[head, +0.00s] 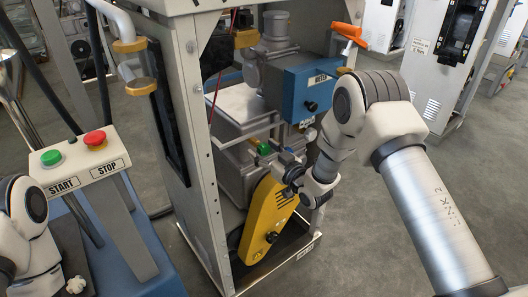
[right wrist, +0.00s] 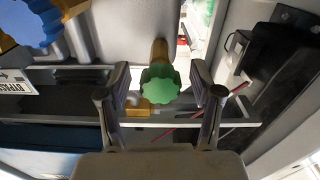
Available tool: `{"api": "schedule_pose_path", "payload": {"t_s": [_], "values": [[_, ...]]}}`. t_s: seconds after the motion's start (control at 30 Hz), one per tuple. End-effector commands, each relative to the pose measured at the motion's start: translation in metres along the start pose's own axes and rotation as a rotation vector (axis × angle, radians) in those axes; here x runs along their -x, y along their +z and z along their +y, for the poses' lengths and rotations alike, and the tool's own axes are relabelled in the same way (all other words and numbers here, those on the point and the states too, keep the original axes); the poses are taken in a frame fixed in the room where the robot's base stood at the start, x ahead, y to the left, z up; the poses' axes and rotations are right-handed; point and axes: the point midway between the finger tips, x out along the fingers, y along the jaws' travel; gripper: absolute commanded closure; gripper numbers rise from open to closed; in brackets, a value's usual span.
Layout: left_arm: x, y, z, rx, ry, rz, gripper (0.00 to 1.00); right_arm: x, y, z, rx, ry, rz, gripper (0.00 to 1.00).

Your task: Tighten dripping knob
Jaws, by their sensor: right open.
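The green lobed knob (head: 264,149) sits on a brass stem inside the dispenser frame, above the yellow guard. In the right wrist view the knob (right wrist: 160,84) is near the middle, its lobed face towards the camera. My right gripper (head: 278,164) reaches in from the right, close to the knob. In the right wrist view its two fingers (right wrist: 160,92) are spread, one on each side of the knob, with a visible gap on both sides. Whether the fingertips reach the knob's depth is hard to tell. Any drip is not visible. My left gripper is out of view.
A blue meter box (head: 310,88) hangs above my right wrist. The yellow guard (head: 266,222) is just below it. The grey frame post (head: 190,130) stands left of the knob. An orange handle (head: 350,33) is near my right elbow. A start/stop panel (head: 78,160) stands at left.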

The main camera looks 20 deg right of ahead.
Motion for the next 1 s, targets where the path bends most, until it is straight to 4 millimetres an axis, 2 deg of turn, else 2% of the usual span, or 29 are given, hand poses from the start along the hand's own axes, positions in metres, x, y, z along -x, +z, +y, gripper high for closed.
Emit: {"api": "schedule_pose_path", "payload": {"t_s": [0.1,0.27,0.3,0.67,1.0], "values": [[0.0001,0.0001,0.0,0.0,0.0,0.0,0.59,0.0003,0.0,0.0,0.0,0.0,0.0,0.35],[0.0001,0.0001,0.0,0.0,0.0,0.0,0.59,0.0004,0.0001,0.0,0.0,0.0,0.0,0.91],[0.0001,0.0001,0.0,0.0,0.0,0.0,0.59,0.0004,0.0,0.0,0.0,0.0,0.0,0.95],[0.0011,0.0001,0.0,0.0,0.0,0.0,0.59,0.0005,-0.0004,-0.0001,-0.026,0.0,0.001,0.95],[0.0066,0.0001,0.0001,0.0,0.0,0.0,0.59,0.0005,-0.0012,-0.0006,-0.206,0.0,0.001,0.95]]}}
